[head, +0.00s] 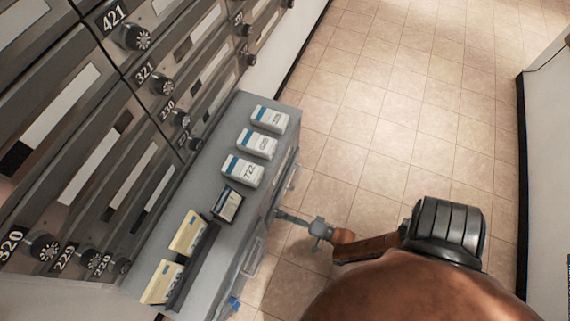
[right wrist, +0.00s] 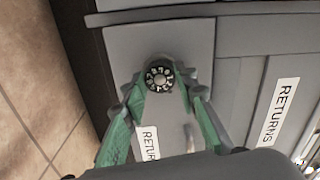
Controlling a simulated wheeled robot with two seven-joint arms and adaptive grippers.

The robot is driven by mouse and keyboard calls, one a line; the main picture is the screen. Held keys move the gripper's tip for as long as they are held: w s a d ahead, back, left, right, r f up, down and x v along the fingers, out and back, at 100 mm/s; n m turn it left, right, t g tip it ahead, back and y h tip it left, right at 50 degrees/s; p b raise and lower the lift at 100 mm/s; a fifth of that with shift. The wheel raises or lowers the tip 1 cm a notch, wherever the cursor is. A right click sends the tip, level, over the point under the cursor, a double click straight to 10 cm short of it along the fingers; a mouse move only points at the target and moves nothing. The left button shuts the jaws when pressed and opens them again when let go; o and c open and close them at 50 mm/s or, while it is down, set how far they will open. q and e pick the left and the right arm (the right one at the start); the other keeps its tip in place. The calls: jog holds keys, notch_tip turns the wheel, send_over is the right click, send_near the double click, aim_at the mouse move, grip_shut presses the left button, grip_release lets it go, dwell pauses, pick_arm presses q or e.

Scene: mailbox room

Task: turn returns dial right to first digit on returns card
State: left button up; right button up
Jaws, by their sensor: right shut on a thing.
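The returns dial (right wrist: 160,76), a round black knob with white digits, sits on a grey panel in the right wrist view. A white label partly reading "RETURNS" (right wrist: 148,143) is below it, partly covered by my gripper. My right gripper (right wrist: 159,84) is shut on the dial, one green finger on each side. In the head view my right gripper (head: 281,215) reaches the side of the grey cabinet; the dial is hidden there. Two pale yellow cards (head: 188,233) and (head: 163,282) stand on the cabinet top; their writing is unreadable. My left gripper is not in view.
The grey cabinet (head: 262,99) carries three white boxes (head: 242,170) and a small dark box (head: 228,203). Numbered mailboxes with dials (head: 136,37) line the left wall. A second "RETURNS" label (right wrist: 280,112) is to the right. Tiled floor (head: 400,110) is clear.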

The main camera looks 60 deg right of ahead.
jog(key=shift+m, duration=0.4)
jog(key=o, duration=1.1)
jog(key=shift+o, duration=0.2)
jog(key=shift+s, duration=0.1)
jog(key=s+d, duration=0.1)
jog(key=s, duration=1)
jog(key=shift+s, duration=0.4)
